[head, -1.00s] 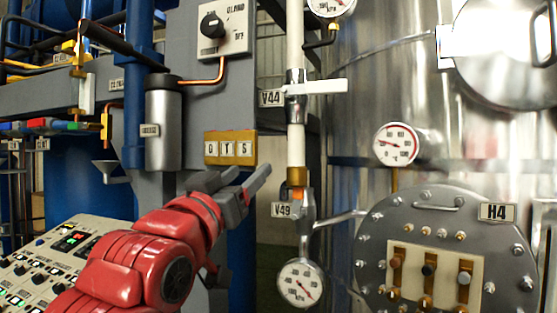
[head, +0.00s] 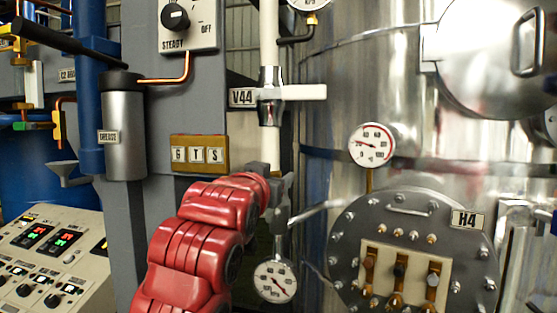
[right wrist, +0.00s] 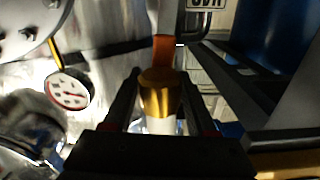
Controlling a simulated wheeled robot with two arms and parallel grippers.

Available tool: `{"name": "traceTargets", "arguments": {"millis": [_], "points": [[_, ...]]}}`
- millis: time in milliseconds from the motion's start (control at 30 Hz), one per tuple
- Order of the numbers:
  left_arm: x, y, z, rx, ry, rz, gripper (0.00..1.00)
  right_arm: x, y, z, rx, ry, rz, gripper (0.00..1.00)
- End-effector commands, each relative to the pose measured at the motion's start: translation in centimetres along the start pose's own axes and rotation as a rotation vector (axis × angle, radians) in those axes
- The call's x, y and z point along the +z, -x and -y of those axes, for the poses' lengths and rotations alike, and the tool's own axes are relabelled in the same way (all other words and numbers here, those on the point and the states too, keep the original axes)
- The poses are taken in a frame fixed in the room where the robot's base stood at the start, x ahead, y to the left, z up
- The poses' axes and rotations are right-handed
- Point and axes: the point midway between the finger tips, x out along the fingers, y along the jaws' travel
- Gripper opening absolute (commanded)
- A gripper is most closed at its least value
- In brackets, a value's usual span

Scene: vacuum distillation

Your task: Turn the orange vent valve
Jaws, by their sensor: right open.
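The orange vent valve sits on the white vertical pipe (head: 269,45) near the V49 label seen a second ago. In the head view my right gripper (head: 270,182) now covers it. In the right wrist view an orange piece (right wrist: 163,50) shows beyond a brass-coloured fitting (right wrist: 160,92). The two dark fingers of my right gripper (right wrist: 161,105) stand open on either side of the brass fitting, with small gaps visible. I cannot tell whether either finger touches it. My left gripper is not in view.
The V44 valve with its white lever (head: 304,92) is above my gripper. A round gauge (head: 275,281) hangs below it. The steel vessel with the H4 hatch (head: 465,250) stands to the right. A grey post (head: 222,120) and control panel (head: 45,265) are left.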

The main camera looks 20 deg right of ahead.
Motion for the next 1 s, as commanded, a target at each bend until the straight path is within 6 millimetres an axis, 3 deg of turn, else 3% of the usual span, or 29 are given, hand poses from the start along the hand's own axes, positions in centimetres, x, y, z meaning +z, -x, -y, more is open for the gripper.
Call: {"name": "traceTargets", "arguments": {"millis": [100, 233, 600, 900, 1000], "points": [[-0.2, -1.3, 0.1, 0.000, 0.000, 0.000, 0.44, -0.4, -2.0, -0.1, 0.003, 0.002, 0.001, 0.57], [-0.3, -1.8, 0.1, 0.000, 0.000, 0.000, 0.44, -0.2, -3.3, 0.0, 0.001, 0.001, 0.000, 0.57], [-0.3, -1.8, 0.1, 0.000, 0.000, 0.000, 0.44, 0.0, -3.7, 0.0, -0.001, 0.000, -0.001, 0.56], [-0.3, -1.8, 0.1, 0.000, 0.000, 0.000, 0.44, 0.0, -3.7, 0.0, -0.001, 0.000, -0.001, 0.02], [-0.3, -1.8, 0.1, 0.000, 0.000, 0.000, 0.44, 0.0, -3.7, 0.0, -0.001, 0.000, -0.001, 0.00]]}}
